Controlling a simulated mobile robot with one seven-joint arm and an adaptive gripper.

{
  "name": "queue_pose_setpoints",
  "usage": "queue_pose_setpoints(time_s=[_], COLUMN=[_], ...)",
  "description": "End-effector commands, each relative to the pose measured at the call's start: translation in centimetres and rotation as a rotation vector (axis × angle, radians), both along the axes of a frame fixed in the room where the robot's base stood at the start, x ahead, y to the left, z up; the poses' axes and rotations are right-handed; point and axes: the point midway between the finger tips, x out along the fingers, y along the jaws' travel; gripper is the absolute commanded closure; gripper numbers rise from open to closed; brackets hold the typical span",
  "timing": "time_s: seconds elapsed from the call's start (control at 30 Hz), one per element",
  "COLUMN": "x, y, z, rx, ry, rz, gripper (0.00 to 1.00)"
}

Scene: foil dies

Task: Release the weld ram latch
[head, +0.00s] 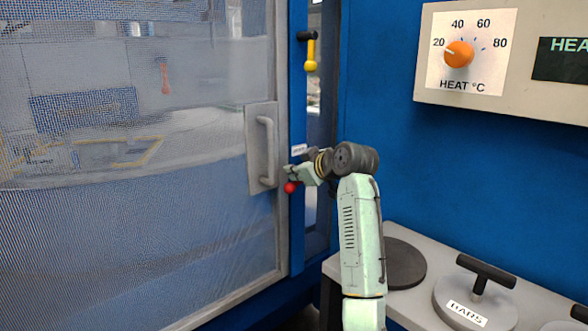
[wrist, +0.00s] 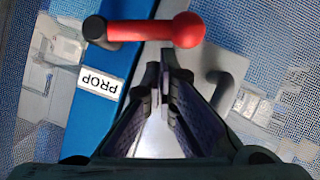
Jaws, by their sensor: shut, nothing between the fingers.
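No label reading weld ram shows. A lever with a red bar and red ball knob (wrist: 187,30) juts from a black pivot on the blue post, beside a white label (wrist: 100,83) reading PROP, upside down in the wrist view. Its red ball (head: 290,187) shows just below my gripper (head: 289,173) in the head view. In the wrist view my gripper (wrist: 165,62) is shut and empty, its tips close to the red bar; I cannot tell if they touch. A second lever, yellow with a black pivot (head: 311,55), hangs down higher on the post; its label is not visible.
A mesh-panelled door (head: 120,230) with a grey handle (head: 267,150) stands left of the post. At right are an orange heat dial (head: 459,54), a dark display (head: 562,60), and a grey bench with a T-handled lid (head: 475,300) labelled BARS.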

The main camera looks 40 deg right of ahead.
Motion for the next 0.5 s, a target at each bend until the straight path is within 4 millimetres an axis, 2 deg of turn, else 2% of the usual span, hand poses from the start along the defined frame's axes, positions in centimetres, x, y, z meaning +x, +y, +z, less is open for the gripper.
queue_pose_setpoints(time_s=[0.5], x=[-0.01], y=[0.15], z=[-0.50], rx=[-0.063], ry=[-0.005], rz=[0.000], gripper=[1.00])
